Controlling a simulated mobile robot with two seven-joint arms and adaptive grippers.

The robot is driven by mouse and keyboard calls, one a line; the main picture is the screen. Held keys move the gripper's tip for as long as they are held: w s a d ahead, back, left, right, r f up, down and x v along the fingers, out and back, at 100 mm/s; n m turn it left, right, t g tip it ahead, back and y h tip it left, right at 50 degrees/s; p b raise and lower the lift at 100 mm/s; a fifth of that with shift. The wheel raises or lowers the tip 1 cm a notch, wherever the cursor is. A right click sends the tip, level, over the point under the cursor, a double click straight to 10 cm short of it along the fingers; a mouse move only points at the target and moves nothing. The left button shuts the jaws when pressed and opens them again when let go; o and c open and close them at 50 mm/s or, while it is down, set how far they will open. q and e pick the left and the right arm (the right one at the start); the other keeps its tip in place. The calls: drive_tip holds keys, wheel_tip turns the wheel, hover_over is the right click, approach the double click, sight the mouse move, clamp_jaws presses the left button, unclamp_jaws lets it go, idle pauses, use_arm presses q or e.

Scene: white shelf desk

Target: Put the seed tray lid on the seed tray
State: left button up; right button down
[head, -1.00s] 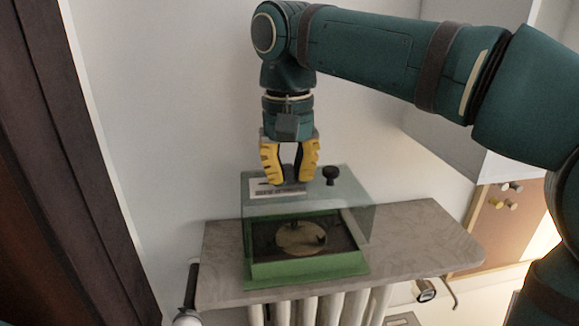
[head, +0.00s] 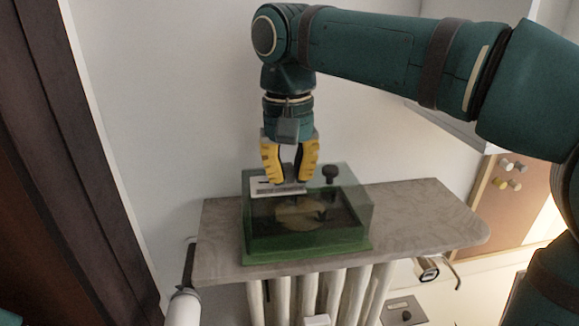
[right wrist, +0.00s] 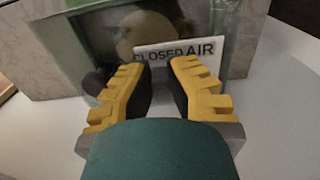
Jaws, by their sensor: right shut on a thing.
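The seed tray (head: 305,247) is a green tray with dark contents and a round tan patch, on the stone-topped shelf. The clear greenish seed tray lid (head: 350,205) is level over it, its lower edge down at the tray's rim; I cannot tell whether it touches all round. The lid has a dark knob (head: 330,174) and a white label (head: 262,188), which reads "CLOSED AIR" in the right wrist view (right wrist: 180,49). My right gripper (head: 290,182), yellow and black, points down and is shut on the lid's top, left of the knob. Its fingertips hide the grasped part. My left gripper is out of view.
The stone shelf (head: 425,215) has free room right of the tray and a little at its left. A white radiator (head: 325,290) stands below. The wall is close behind. A board with knobs (head: 515,200) is at the right.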

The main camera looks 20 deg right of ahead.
idle(0.3)
drive_tip(key=c, duration=1)
unclamp_jaws()
drive_tip(key=shift+c, duration=0.2)
wheel_tip(320, 180, up, 12)
drive_tip(key=shift+a, duration=0.1)
drive_tip(key=shift+f, duration=0.1)
